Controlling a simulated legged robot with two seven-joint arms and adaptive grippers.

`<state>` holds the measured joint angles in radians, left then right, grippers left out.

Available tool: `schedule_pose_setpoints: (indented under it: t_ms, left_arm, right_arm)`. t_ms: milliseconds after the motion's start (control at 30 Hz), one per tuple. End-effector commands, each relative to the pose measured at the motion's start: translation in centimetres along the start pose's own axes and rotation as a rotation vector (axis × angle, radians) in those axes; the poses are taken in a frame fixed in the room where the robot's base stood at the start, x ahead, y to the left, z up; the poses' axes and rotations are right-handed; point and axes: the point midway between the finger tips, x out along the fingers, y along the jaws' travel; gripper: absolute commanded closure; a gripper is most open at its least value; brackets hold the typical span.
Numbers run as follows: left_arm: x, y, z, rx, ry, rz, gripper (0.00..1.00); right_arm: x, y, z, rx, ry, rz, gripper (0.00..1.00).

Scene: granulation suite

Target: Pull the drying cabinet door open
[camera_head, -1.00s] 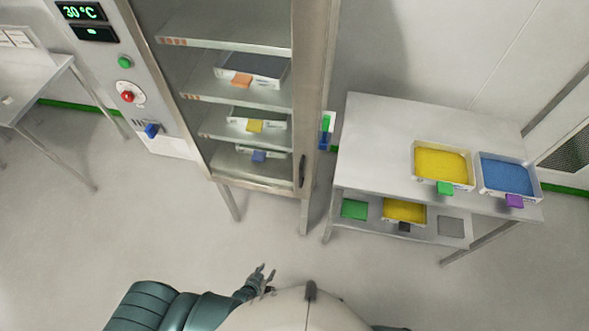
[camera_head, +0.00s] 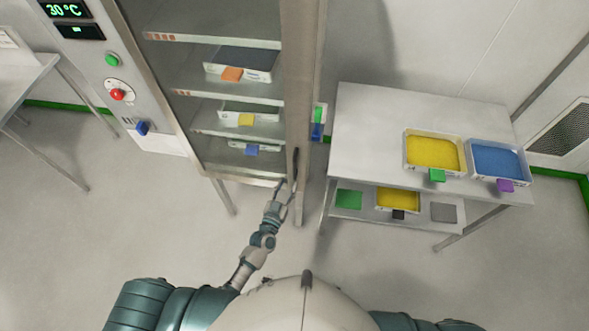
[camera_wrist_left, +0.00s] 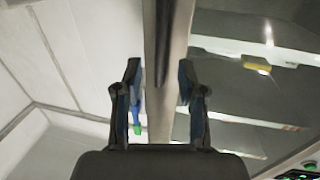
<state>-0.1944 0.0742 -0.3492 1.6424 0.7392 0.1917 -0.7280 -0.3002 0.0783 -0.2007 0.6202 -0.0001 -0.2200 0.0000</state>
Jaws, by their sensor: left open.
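The drying cabinet's glass door (camera_head: 302,100) has a metal frame and looks shut, with shelves showing through the glass. Its dark upright handle (camera_head: 295,160) is on the right side of the frame, low down. My left gripper (camera_head: 287,189) is open, at the lower end of the handle. In the left wrist view, the dark handle (camera_wrist_left: 172,45) runs down along the metal door frame (camera_wrist_left: 150,25) and ends between and ahead of the open fingers of the gripper (camera_wrist_left: 159,78). I cannot tell whether the fingers touch it. My right gripper is not in view.
Several trays with coloured tags sit on the cabinet shelves. A control panel (camera_head: 95,75) is left of the door. A steel table (camera_head: 365,125) stands right of the cabinet with a yellow tray (camera_head: 434,153) and a blue tray (camera_head: 498,160). The floor in front is clear.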

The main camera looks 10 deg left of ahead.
Motion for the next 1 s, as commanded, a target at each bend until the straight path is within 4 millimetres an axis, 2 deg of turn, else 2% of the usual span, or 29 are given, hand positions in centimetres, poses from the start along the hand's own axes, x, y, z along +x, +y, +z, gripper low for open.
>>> schedule_pose_setpoints:
  t_ms: [100,333,500,767,900,933,1000]
  left_arm:
    - [2.8,0.0,0.0,0.0,0.001,0.001,0.6]
    - [6.4,0.0,0.1,0.0,0.0,0.001,0.6]
    - [7.3,0.0,0.1,0.0,-0.001,0.001,0.6]
    - [7.4,0.0,0.1,0.0,-0.001,0.001,0.6]
    - [7.4,0.0,0.1,0.0,-0.001,0.001,0.95]
    - [7.4,0.0,0.1,0.0,-0.001,0.001,1.0]
    - [7.4,0.0,0.1,0.0,-0.001,0.001,1.0]
  right_arm:
    - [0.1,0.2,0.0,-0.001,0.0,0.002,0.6]
    - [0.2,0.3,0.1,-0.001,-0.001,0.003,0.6]
    - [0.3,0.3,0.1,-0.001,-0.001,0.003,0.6]
    - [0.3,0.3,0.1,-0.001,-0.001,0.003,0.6]
    - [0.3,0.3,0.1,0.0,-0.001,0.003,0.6]
    - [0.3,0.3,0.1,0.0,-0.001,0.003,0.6]
    - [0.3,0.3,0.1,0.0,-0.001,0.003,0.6]
